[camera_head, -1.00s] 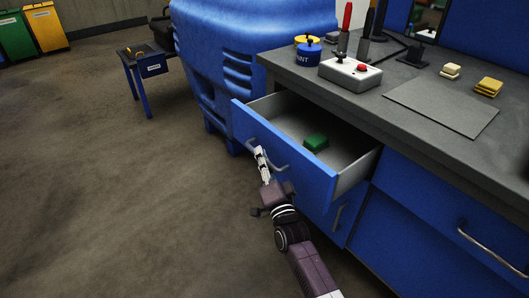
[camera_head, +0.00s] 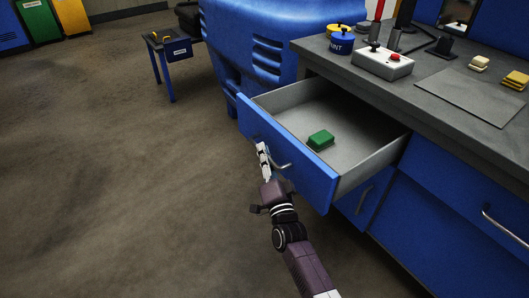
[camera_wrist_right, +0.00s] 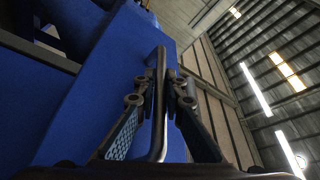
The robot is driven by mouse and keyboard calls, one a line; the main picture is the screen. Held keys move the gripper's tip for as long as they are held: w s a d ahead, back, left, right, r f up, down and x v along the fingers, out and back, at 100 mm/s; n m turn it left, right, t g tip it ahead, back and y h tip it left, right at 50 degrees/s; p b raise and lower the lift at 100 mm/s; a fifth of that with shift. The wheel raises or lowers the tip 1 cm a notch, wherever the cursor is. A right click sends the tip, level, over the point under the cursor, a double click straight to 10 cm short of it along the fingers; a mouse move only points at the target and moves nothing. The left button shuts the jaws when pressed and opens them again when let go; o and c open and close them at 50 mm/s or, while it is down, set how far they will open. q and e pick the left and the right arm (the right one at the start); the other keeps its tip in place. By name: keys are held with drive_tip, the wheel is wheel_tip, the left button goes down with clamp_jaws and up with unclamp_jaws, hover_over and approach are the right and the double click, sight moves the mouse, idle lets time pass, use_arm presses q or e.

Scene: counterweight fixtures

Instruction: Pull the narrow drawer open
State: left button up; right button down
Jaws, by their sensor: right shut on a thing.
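The narrow drawer (camera_head: 322,180) has a blue front and a grey inside, and it stands well out from the workbench. A green block (camera_head: 320,139) lies on its floor. My right gripper (camera_head: 264,158) is at the drawer's front, shut on the metal bar handle (camera_head: 284,165). In the right wrist view the handle (camera_wrist_right: 159,110) runs between the two fingers of the gripper (camera_wrist_right: 160,95), in front of the blue drawer face (camera_wrist_right: 95,85). My left gripper is in neither view.
The grey bench top (camera_head: 385,95) carries a control box (camera_head: 385,65) with a red button, blue and yellow tins, and a flat mat (camera_head: 470,98). Another handled blue front (camera_head: 440,200) is at right. The floor (camera_head: 130,180) at left is clear.

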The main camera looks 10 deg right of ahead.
drive_tip(key=c, duration=2)
unclamp_jaws()
drive_tip(key=v, duration=1.2)
